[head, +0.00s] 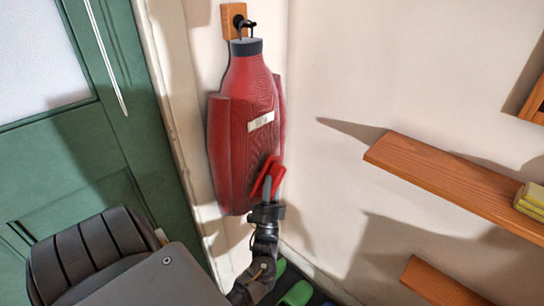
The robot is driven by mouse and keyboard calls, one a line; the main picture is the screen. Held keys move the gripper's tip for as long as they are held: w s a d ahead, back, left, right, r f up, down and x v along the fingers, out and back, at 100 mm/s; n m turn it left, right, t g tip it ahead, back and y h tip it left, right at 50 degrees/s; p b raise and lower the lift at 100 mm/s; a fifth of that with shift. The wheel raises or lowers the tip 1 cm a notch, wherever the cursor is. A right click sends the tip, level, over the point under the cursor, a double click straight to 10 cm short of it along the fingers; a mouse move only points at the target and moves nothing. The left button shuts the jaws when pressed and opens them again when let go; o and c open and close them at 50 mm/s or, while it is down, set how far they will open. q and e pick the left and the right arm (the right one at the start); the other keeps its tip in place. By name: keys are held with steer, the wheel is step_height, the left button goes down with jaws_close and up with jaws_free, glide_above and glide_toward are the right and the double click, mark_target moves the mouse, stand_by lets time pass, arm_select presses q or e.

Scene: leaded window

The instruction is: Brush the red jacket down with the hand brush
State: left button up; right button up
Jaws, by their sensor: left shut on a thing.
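The red jacket (245,90) hangs from a dark hook on a small wooden block (232,20) on the wall. It has a dark collar, two sleeves at its sides and a pale patch (260,121) on its front. My left gripper (266,190) is in front of the jacket's lower right part, pointing up. It is shut on the hand brush (273,178), which shows as a small red piece tilted over the jacket's lower front. Its bristles are hidden, and I cannot tell whether they touch the cloth. My right gripper is not in view.
A green door (130,130) with a long pale handle stands at the left. A wooden shelf (450,180) juts from the right wall, with a yellow-green item (530,200) at its end. A lower wooden board (440,285) is below. Green shoes (297,293) lie on the floor.

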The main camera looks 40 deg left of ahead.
arm_select(q)
steer(key=shift+f+b, duration=1.65)
steer(key=shift+f, duration=0.35)
steer(key=shift+r, duration=0.1)
steer(key=shift+a+r+p, duration=0.1)
steer(key=shift+r+p, duration=1.9)
steer(key=shift+r, duration=0.1)
